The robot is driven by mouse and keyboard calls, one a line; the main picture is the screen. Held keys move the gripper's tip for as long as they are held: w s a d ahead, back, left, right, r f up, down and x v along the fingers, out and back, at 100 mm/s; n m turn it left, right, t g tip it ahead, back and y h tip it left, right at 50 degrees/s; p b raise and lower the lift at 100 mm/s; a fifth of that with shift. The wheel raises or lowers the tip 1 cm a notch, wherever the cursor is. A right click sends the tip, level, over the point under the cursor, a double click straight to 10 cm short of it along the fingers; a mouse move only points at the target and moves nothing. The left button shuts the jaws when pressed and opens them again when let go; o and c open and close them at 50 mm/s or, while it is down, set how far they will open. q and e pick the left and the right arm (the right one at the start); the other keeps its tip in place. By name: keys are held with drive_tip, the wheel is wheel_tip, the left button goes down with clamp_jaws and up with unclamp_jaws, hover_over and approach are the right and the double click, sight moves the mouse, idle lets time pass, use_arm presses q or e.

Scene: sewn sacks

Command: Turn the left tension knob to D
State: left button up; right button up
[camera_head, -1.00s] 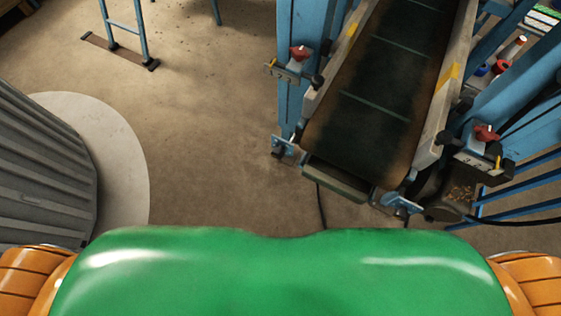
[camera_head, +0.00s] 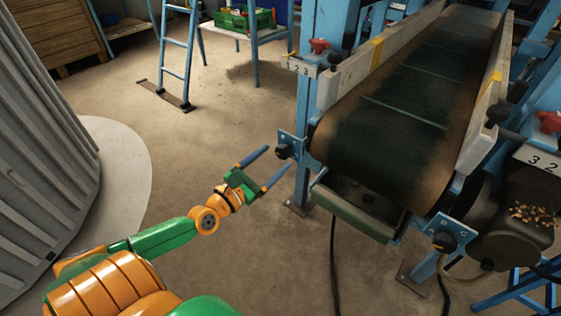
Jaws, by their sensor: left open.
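The left tension knob (camera_head: 283,151) is a small black knob on a blue bracket plate (camera_head: 294,143) at the left front corner of the conveyor. The marks on this plate and the knob's setting are too small to read. My left gripper (camera_head: 277,158) has two blue-grey fingers spread wide and empty. Its fingertips point at the knob and lie close to it in the picture; I cannot tell the gap in depth. A matching black knob (camera_head: 443,241) sits on a blue plate at the right front corner. My right gripper is out of view.
The dark conveyor belt (camera_head: 405,120) rises away from me. Red knobs (camera_head: 319,45) sit on numbered plates at both sides. A tray (camera_head: 350,210) hangs under the belt end. A grey ribbed bin (camera_head: 35,160) stands left. Black cables hang below; the floor between is clear.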

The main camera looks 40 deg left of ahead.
use_arm(q)
drive_tip(key=shift+w+d, duration=0.1)
drive_tip(key=shift+w, duration=0.85)
drive_tip(key=c, duration=0.5)
clamp_jaws()
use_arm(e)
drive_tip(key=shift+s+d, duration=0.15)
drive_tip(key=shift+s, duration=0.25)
